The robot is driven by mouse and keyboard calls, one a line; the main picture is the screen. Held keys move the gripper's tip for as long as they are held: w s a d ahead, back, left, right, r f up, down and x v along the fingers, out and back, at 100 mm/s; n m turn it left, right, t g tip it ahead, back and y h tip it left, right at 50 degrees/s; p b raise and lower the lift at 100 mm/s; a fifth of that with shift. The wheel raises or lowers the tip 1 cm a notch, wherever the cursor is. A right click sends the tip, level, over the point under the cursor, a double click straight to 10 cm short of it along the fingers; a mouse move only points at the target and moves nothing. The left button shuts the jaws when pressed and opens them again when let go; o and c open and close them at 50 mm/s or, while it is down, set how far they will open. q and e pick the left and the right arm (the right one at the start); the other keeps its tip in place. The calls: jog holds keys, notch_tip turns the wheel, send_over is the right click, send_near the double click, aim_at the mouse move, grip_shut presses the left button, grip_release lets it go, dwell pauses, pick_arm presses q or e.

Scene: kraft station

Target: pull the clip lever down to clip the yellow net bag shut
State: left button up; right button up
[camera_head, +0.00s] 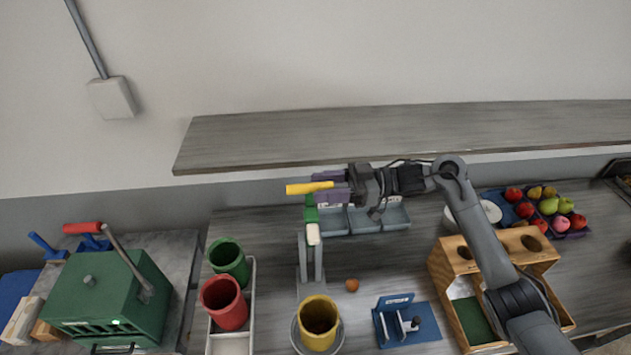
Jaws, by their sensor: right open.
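The yellow lever handle (306,188) sticks out to the left, above a green head (311,213) on a grey upright stand (304,262). My right gripper (330,186), with purple fingers, is open at the handle's right part. One finger shows above the handle and one below it; I cannot tell whether they touch it. The handle's right end is hidden by the gripper. A yellow cup-like container (319,323) stands on a round grey base in front of the stand. I cannot make out a yellow net bag. My left gripper is not in view.
A grey shelf (400,135) runs behind and above my right gripper. Grey bins (365,218) stand behind the stand. Green (228,262) and red (226,303) cups are at left, a blue fixture (408,322) and wooden box (455,290) at right. A small orange-brown ball (352,285) lies between.

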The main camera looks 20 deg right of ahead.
jog(key=shift+x, duration=1.1)
grip_shut()
